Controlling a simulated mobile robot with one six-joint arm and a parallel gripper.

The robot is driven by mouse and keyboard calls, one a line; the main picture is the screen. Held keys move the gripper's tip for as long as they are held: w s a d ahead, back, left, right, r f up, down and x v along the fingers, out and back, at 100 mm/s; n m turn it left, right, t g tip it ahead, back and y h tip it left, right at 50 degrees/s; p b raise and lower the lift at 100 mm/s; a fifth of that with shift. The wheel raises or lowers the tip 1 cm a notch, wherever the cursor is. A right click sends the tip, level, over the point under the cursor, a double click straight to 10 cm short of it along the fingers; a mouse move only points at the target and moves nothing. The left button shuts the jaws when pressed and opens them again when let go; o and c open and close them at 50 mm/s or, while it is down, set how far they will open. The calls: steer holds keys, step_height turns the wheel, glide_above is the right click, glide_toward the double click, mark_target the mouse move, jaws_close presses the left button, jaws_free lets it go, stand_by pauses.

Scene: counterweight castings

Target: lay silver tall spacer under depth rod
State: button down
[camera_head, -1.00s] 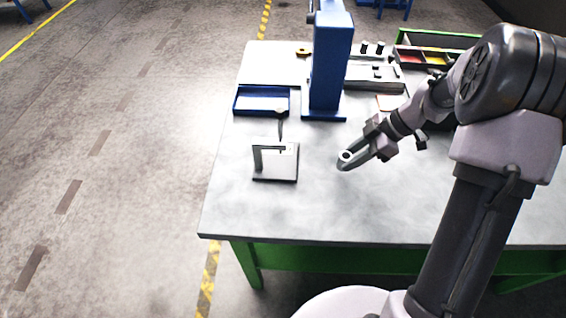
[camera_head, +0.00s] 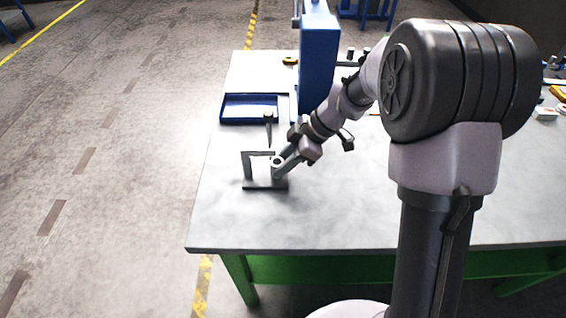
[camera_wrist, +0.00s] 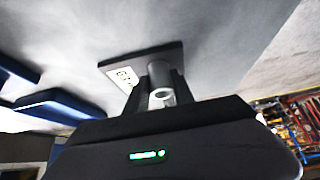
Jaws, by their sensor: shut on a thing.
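A small stand with a flat base plate (camera_head: 258,185), an upright post (camera_head: 247,166) and a top arm (camera_head: 259,153) is on the table, left of centre. The depth rod cannot be told apart clearly at the stand. My gripper (camera_head: 280,163) reaches in from the right and is shut on the silver tall spacer (camera_head: 277,170), a grey cylinder with a hole in its top. The spacer is upright at the stand's right side, in front of the arm's end. The wrist view shows its ringed end (camera_wrist: 162,97) near the base plate (camera_wrist: 125,73). Whether it touches the plate is unclear.
A dark thin tool with a round head (camera_head: 268,118) is just behind the stand. A blue tray (camera_head: 250,121) lies farther back, and a tall blue column (camera_head: 318,60) stands right of it. The table's front (camera_head: 300,225) is bare. My arm hides much of the right side.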

steer(key=c, duration=1.1)
jaws_free()
steer(key=shift+f, duration=0.1)
steer(key=p+v, duration=0.4)
steer(key=v, duration=0.8)
steer(key=s+r+m+t+h, duration=0.2)
steer(key=s+r+m, duration=0.7)
steer(key=s, duration=0.1)
steer(key=s+m+t+h, duration=0.1)
steer(key=s+m, duration=0.3)
steer(key=s+d+m+t, duration=0.1)
steer(key=s+m, duration=0.3)
steer(key=s+d+m+t+h, duration=0.1)
steer(key=s+m, duration=0.4)
steer(key=shift+d+r+t+h, duration=0.1)
steer(key=shift+r+t+h, duration=0.2)
steer(key=shift+r, duration=0.1)
